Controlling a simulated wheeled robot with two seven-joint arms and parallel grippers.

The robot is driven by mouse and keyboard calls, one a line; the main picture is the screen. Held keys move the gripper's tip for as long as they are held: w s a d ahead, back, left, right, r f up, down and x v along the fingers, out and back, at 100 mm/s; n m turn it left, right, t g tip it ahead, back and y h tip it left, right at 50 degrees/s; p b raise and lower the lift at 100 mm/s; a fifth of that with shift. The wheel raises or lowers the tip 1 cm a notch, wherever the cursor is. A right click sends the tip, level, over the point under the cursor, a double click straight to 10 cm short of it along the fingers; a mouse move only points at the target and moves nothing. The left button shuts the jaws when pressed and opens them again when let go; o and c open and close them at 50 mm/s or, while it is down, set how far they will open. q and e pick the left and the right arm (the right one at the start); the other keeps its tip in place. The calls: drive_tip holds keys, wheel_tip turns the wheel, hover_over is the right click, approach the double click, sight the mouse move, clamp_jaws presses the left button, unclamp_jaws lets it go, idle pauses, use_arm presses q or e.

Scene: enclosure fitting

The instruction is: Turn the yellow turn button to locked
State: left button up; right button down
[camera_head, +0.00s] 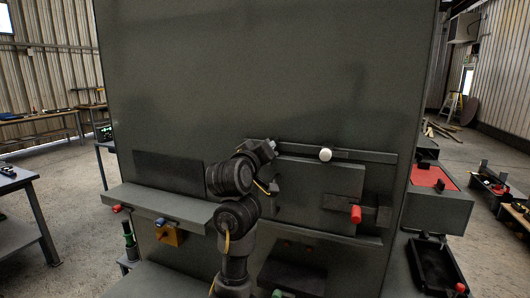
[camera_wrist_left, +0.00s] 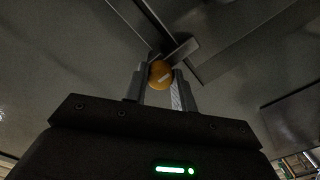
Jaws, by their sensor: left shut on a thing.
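The yellow turn button (camera_wrist_left: 160,73) shows in the left wrist view as a round orange-yellow knob with a pale mark on its face. It sits at the end of a grey bar-like piece on the panel. My left gripper (camera_wrist_left: 160,80) has its two fingers on either side of the knob and is shut on it. In the head view my left arm stands in front of the panel's middle and hides the button; which way the button is turned is hard to tell. My right gripper is not in view.
The grey panel (camera_head: 270,70) carries a door plate (camera_head: 318,192) with a white knob (camera_head: 325,154) above and a red-handled latch (camera_head: 355,213) to its right. A shelf (camera_head: 160,205) juts out left of my arm. A black tray (camera_head: 435,265) stands at the lower right.

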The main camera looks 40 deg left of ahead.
use_arm(q)
drive_tip(key=shift+f, duration=0.1)
idle(0.3)
drive_tip(key=o, duration=1)
drive_tip(key=b+v, duration=0.8)
drive_tip(key=v, duration=0.2)
drive_tip(key=shift+s+d, duration=0.2)
drive_tip(key=shift+s, duration=0.15)
